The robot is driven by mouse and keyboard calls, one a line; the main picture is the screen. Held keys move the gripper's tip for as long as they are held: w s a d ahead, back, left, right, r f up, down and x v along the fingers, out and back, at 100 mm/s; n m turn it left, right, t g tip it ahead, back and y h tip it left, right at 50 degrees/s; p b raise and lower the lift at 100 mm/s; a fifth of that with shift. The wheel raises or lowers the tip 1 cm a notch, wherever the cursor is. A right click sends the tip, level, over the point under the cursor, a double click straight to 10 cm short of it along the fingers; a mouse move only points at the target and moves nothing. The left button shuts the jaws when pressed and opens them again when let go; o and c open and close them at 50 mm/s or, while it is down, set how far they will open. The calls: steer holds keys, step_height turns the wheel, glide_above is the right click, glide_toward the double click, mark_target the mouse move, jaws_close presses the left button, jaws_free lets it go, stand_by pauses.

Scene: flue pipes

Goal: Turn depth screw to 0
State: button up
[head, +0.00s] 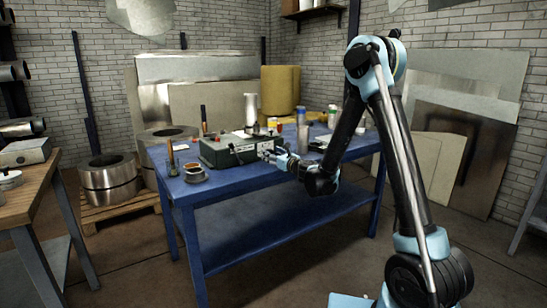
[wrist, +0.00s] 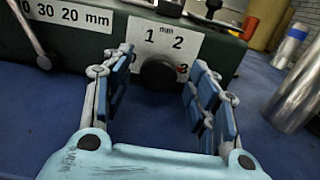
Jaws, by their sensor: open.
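A dark green machine (head: 228,152) stands on the blue workbench, and its front fills the top of the wrist view (wrist: 100,55). A round black knob (wrist: 157,73), apparently the depth screw, sits on its front below a white dial plate (wrist: 165,40) marked "mm", 1 and 2. A red mark (wrist: 183,68) shows at the knob's right, beside a partly hidden numeral. The knob's pointer setting cannot be made out. My gripper (wrist: 163,68) is open, its fingers to the left and right of the knob with gaps between. In the head view my gripper (head: 284,160) is at the machine's right end.
A second plate (wrist: 65,12) reading 30, 20 mm is on the machine's left, with a dark lever end (wrist: 43,61) below it. A metal cylinder (wrist: 300,90) stands to the right. Bottles and cans (head: 302,116) occupy the bench's far right.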

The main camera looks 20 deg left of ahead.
steer(key=c, duration=1.1)
steer(key=shift+o, duration=0.2)
steer(key=shift+n, duration=0.4)
steer(key=n, duration=0.3)
steer(key=shift+n, duration=0.4)
steer(key=shift+s+a+n, duration=0.1)
steer(key=shift+s+n, duration=0.05)
steer(key=shift+n, duration=2.15)
steer(key=o, duration=1.1)
steer(key=shift+c, duration=0.2)
